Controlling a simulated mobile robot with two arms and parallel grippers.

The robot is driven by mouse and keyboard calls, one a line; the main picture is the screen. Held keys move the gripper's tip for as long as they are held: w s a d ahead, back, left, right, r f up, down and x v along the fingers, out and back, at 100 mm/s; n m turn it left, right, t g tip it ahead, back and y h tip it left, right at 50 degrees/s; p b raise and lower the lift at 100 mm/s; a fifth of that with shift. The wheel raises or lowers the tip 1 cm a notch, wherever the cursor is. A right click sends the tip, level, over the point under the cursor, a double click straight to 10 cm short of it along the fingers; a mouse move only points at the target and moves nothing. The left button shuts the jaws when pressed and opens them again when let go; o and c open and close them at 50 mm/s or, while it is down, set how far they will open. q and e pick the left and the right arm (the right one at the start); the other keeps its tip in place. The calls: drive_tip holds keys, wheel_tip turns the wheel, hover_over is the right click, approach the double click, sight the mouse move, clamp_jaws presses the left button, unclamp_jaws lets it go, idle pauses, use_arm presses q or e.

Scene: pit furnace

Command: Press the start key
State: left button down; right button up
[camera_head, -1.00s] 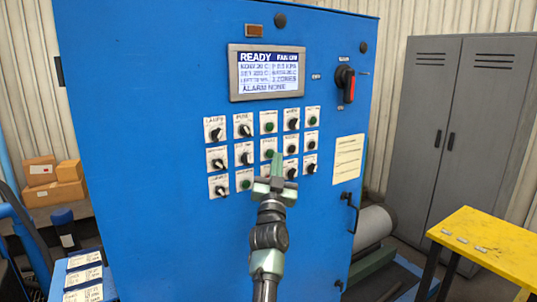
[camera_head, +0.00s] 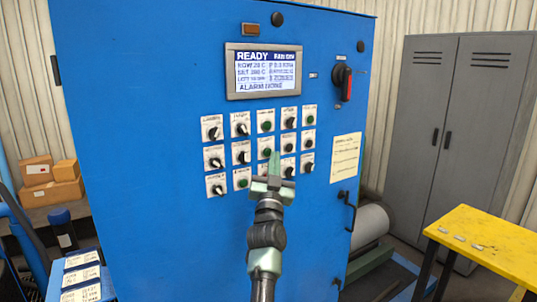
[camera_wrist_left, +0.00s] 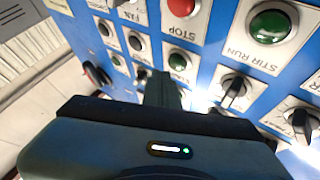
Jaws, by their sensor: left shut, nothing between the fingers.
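The start key is a green round button (camera_head: 265,153) in the middle row of the blue cabinet's control panel. In the left wrist view the green button (camera_wrist_left: 178,61) has an upside-down label reading START, partly covered by my fingers. My left gripper (camera_head: 274,156) is shut and empty, its fingertips in front of the panel just right of the button in the head view. In the left wrist view the closed fingers (camera_wrist_left: 160,88) point toward the panel beside that button. I cannot tell whether the tips touch the panel. My right gripper is not in view.
Nearby are a red STOP button (camera_wrist_left: 182,6), a green STIR RUN button (camera_wrist_left: 268,26) and several black knobs. The display (camera_head: 263,71) reads READY. A red-handled switch (camera_head: 342,83) and door handle (camera_head: 349,212) are to the right. A yellow table (camera_head: 485,235) stands at right.

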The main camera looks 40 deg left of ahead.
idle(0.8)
use_arm(q)
drive_tip(key=shift+w+a, duration=0.15)
drive_tip(key=shift+a, duration=0.25)
drive_tip(key=shift+w+a+r, duration=0.1)
drive_tip(key=shift+w+a, duration=0.05)
drive_tip(key=shift+a, duration=0.2)
idle(0.7)
drive_tip(key=shift+d, duration=0.1)
drive_tip(key=shift+s+d+p, duration=0.35)
drive_tip(key=shift+d, duration=0.3)
